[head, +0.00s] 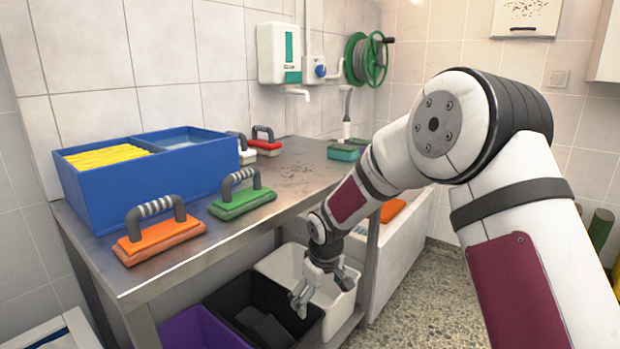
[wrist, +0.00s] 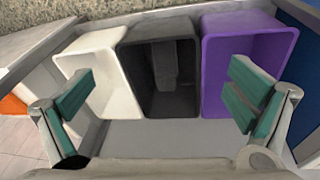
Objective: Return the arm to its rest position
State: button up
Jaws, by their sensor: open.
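My gripper (head: 303,297) hangs at the end of my bent arm in the head view, in front of the lower shelf and below the table edge. Its fingers are spread apart and nothing is between them. In the wrist view my gripper (wrist: 158,107) shows two wide-open fingers with green pads. Beyond them stand a white bin (wrist: 92,48), a black bin (wrist: 132,75) and a purple bin (wrist: 290,42). A dark grey item (wrist: 164,62) lies in the black bin. The white bin looks empty.
Speckled floor (head: 435,300) is clear.

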jog(key=s+d+r+m+g+h+b, duration=0.1)
jog(key=s+d+r+m+b, duration=0.1)
jog(key=s+d+r, duration=0.7)
jog(key=s+d+r+m+h+b, duration=0.15)
jog(key=s+d+r, duration=0.25)
jog(key=s+r, duration=0.45)
jog(key=s+d+f+m+g+y+b, duration=0.1)
jog(key=s+m, duration=0.1)
jog(key=s, duration=0.8)
jog(key=s+d+f+m+b, duration=0.1)
jog(key=s+m, duration=0.1)
jog(key=s, duration=0.7)
jog(key=s+d+f+m+g+y+b, duration=0.1)
jog(key=s+d+f+m+b, duration=0.1)
jog(key=s, duration=0.8)
notch_tip(320, 180, up, 36)
jog(key=n+t+p, duration=0.1)
jog(key=t+p, duration=0.3)
jog(key=p, duration=3)
jog(key=shift+w+r, duration=0.15)
jog(key=shift+w, duration=0.2)
jog(key=shift+d, duration=0.1)
